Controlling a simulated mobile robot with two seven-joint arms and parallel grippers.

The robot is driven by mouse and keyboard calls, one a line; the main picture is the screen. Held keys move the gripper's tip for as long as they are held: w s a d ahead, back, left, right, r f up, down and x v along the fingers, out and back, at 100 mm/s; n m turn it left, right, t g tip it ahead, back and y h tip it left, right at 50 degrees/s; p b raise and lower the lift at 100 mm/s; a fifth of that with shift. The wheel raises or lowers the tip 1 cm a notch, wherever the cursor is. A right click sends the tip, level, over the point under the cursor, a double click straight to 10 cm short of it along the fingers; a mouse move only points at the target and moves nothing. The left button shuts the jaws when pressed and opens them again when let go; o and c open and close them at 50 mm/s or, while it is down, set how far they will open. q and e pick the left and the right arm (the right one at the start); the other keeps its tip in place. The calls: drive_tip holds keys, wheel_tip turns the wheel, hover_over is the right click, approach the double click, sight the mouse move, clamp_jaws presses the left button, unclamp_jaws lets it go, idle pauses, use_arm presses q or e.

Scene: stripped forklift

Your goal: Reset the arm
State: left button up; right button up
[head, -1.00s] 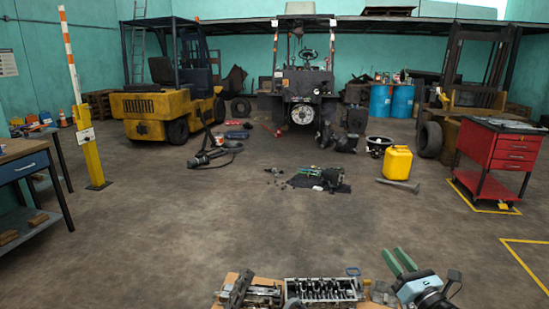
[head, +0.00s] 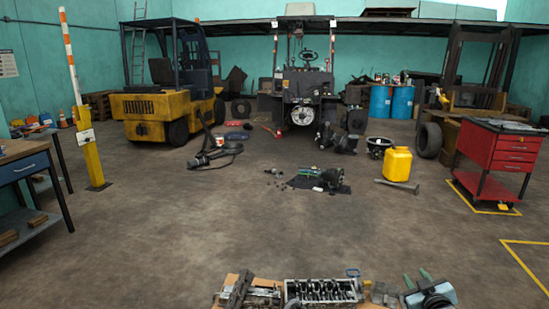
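My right gripper (head: 416,274) is at the bottom edge of the head view, right of centre. Its two green fingers point up and away from me, with a gap between them and nothing visible in it. Part of its pale blue-grey wrist (head: 436,296) shows behind the fingers; the rest of the arm is cut off by the frame. It appears just to the right of an engine block (head: 322,291); I cannot tell whether they touch. My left gripper is out of view.
The engine block lies with other metal parts on a wooden surface (head: 230,282) along the bottom edge. A yellow canister (head: 397,164), a red tool cart (head: 497,157), a yellow forklift (head: 160,110) and the stripped forklift (head: 301,85) stand farther off.

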drive_tip(key=s+a+f+g+y, duration=0.15)
drive_tip(key=s+a+f, duration=0.35)
drive_tip(key=s+f, duration=0.5)
drive_tip(key=s+a+f+g+y, duration=0.1)
drive_tip(key=s+a+f+g, duration=0.1)
drive_tip(key=s+a+f, duration=0.7)
drive_tip(key=s+a+f+m+g, duration=0.1)
drive_tip(key=s+a, duration=0.1)
drive_tip(key=s, duration=1.1)
drive_tip(key=s+a+f+g+y, duration=0.1)
drive_tip(key=s+a+g, duration=0.1)
drive_tip(key=s, duration=1.1)
drive_tip(key=shift+s+a+m, duration=0.3)
drive_tip(key=shift+s+m, duration=0.05)
drive_tip(key=shift+m, duration=0.05)
